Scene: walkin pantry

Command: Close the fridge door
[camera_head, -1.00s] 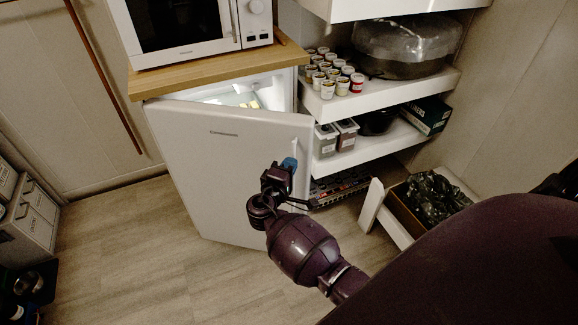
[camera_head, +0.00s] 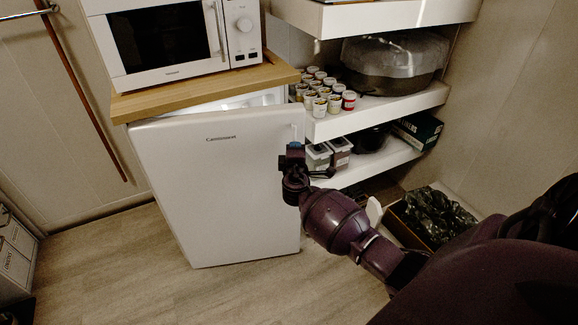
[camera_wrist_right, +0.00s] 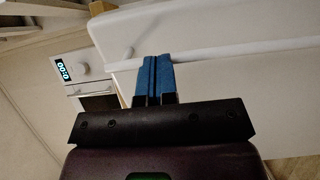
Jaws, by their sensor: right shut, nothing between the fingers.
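The white fridge door (camera_head: 222,190) stands partly open, its right edge swung out from the cabinet. A narrow gap with the lit interior (camera_head: 245,102) shows above it, under the wooden top. The door handle (camera_head: 294,131) is near the door's upper right edge. My right gripper (camera_head: 295,147) is at that edge, just below the handle, and holds nothing. In the right wrist view its two blue fingers (camera_wrist_right: 154,78) are pressed together in front of the white door (camera_wrist_right: 230,60); I cannot tell if they touch it. My left gripper is not in view.
A microwave (camera_head: 172,43) stands on the wooden counter (camera_head: 205,88) above the fridge. White shelves (camera_head: 385,111) with small jars (camera_head: 326,95) and containers are close on the right. A box with a black bag (camera_head: 433,216) sits on the floor. The floor at left (camera_head: 110,260) is clear.

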